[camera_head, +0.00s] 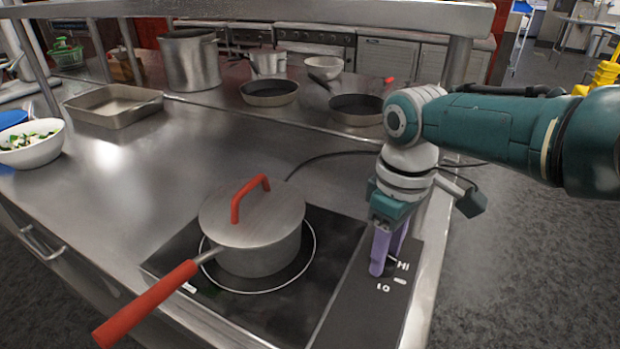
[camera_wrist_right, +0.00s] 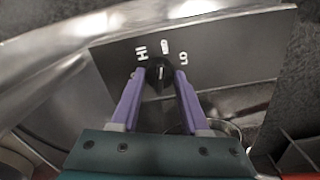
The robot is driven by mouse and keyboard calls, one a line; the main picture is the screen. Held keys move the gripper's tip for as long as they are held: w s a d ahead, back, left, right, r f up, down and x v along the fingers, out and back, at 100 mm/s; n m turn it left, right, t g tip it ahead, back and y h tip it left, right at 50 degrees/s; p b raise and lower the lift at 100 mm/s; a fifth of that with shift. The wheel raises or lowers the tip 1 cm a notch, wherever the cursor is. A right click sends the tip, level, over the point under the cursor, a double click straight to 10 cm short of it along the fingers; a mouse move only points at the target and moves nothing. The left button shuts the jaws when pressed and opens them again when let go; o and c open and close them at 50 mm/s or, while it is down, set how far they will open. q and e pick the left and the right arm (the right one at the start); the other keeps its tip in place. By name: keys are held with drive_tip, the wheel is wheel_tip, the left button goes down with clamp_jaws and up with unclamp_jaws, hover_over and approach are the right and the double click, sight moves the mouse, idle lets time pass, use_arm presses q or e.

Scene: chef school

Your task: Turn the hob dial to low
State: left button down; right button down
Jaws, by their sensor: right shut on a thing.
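The hob (camera_head: 330,285) is a black plate at the front of the steel counter, with HI and LO marks on its right-hand strip. In the right wrist view the round black dial (camera_wrist_right: 159,73) sits between the purple fingers of my right gripper (camera_wrist_right: 158,80), with a pale pointer line on it. HI is on the left of the dial, a pale mark above it, LO on the right. In the head view my right gripper (camera_head: 386,258) points down and is shut on the dial, which its fingers hide. My left gripper is not in view.
A lidded saucepan (camera_head: 262,258) with a red handle stands on the hob ring, left of my right gripper. A metal tray (camera_head: 112,112), a tall pot (camera_head: 190,62) and two pans (camera_head: 270,93) stand farther back. A shelf (camera_head: 300,12) runs above.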

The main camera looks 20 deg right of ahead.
drive_tip(key=m, duration=0.5)
drive_tip(key=shift+m+p, duration=0.3)
drive_tip(key=shift+p, duration=0.1)
drive_tip(key=m, duration=0.3)
drive_tip(key=shift+m, duration=1.2)
drive_tip(key=shift+c, duration=2)
unclamp_jaws()
